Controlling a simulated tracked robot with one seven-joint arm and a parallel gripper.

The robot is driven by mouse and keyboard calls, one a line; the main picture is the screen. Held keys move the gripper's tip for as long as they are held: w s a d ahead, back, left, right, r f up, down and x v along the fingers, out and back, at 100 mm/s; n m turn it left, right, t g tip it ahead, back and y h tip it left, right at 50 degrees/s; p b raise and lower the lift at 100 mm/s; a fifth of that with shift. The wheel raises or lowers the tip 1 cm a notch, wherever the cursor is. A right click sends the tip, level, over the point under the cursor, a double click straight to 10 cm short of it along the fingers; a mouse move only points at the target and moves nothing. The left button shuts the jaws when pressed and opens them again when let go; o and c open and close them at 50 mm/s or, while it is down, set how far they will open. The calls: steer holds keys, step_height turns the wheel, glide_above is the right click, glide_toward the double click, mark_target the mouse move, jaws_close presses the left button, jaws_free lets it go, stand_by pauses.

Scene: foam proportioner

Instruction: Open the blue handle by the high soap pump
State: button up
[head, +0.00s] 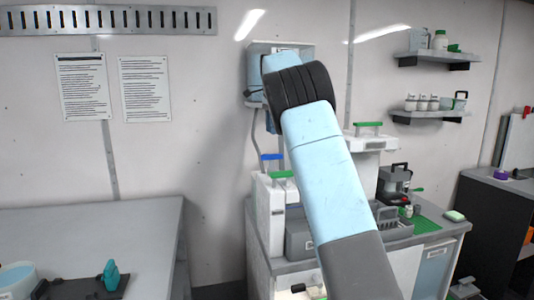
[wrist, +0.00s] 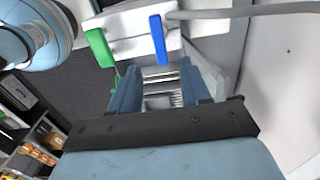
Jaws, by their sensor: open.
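The blue handle (head: 271,157) stands at the top back of a white unit (head: 268,208), left of my arm in the head view. In the wrist view the blue handle (wrist: 158,40) is a narrow upright bar just beyond my fingertips, nearer the right finger. A green handle (head: 281,174) sits close by on the same unit; it also shows in the wrist view (wrist: 99,47), beyond the left finger. My gripper (wrist: 157,70) is open, with nothing visible between its fingers. In the head view my arm hides it. I cannot make out which part is the high soap pump.
A second green handle (head: 368,125) tops a white unit right of my arm. A grey hose (wrist: 245,12) runs beside the blue handle. A wall box (head: 255,75) hangs above, partly behind my arm. A grey table (head: 90,235) stands at left, with bare floor between.

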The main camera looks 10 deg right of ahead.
glide_above(272, 165)
steer(key=w, duration=0.1)
step_height(272, 165, down, 10)
steer(key=shift+r, duration=0.15)
